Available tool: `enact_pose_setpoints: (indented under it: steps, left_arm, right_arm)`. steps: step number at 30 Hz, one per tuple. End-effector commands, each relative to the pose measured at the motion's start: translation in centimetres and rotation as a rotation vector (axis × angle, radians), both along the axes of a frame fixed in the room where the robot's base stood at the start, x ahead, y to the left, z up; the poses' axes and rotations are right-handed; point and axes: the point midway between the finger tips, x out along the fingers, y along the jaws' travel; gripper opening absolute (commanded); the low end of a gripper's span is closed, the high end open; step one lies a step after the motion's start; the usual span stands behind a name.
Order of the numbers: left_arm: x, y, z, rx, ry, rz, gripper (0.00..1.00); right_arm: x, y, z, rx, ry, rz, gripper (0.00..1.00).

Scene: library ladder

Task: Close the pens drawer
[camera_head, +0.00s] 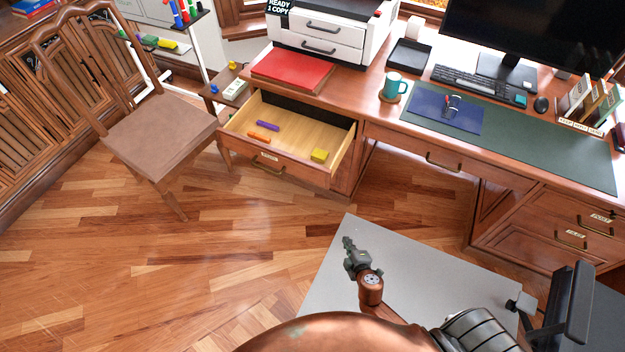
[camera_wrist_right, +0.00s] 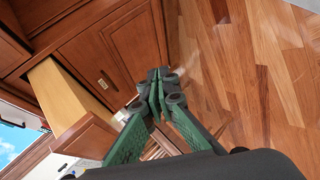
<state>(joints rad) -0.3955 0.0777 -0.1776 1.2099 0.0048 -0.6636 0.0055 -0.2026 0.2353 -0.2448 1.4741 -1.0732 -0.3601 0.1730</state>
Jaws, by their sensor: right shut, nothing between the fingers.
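The pens drawer (camera_head: 287,166) is pulled out of the left side of the wooden desk. Its front carries a small label and a curved handle (camera_head: 267,170). Inside lie a purple item (camera_head: 267,126), an orange item (camera_head: 258,136) and a yellow block (camera_head: 319,155). My right gripper (camera_head: 348,243) is in front of the desk, to the lower right of the drawer and apart from it. It is shut and empty; its green fingers (camera_wrist_right: 156,92) meet in the wrist view. An open drawer (camera_wrist_right: 72,95) with pale wood shows left of them there. My left gripper is not in view.
A wooden chair (camera_head: 160,135) stands left of the drawer, close to its front corner. The desktop holds a printer (camera_head: 325,35), red folder (camera_head: 292,68), teal mug (camera_head: 394,87) and keyboard (camera_head: 468,80). The wood floor (camera_head: 200,260) before the drawer is clear.

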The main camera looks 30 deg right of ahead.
Motion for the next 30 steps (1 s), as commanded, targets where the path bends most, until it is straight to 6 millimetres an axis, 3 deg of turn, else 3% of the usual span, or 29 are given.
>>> enact_pose_setpoints:
  steps: [1,3,6,10,13,17,30]
  left_arm:
    - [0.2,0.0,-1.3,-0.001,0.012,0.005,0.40]
    - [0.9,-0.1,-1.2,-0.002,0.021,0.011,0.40]
    - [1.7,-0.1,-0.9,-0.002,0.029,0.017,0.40]
    - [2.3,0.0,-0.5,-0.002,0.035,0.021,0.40]
    - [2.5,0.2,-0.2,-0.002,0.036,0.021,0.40]
    - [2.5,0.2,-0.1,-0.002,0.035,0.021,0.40]
    - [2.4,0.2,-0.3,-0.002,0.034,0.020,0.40]
  right_arm:
    - [2.5,1.2,2.7,-0.074,-0.091,0.053,0.00]
    - [5.0,2.8,8.1,-0.170,-0.213,0.106,0.00]
    - [6.6,4.9,14.4,-0.275,-0.355,0.154,0.00]
    - [7.1,6.7,19.5,-0.356,-0.470,0.183,0.00]
    - [7.4,7.1,21.3,-0.382,-0.507,0.190,0.00]
    - [8.6,7.1,21.8,-0.387,-0.515,0.190,0.00]
    - [17.2,5.9,21.7,-0.386,-0.511,0.189,0.00]
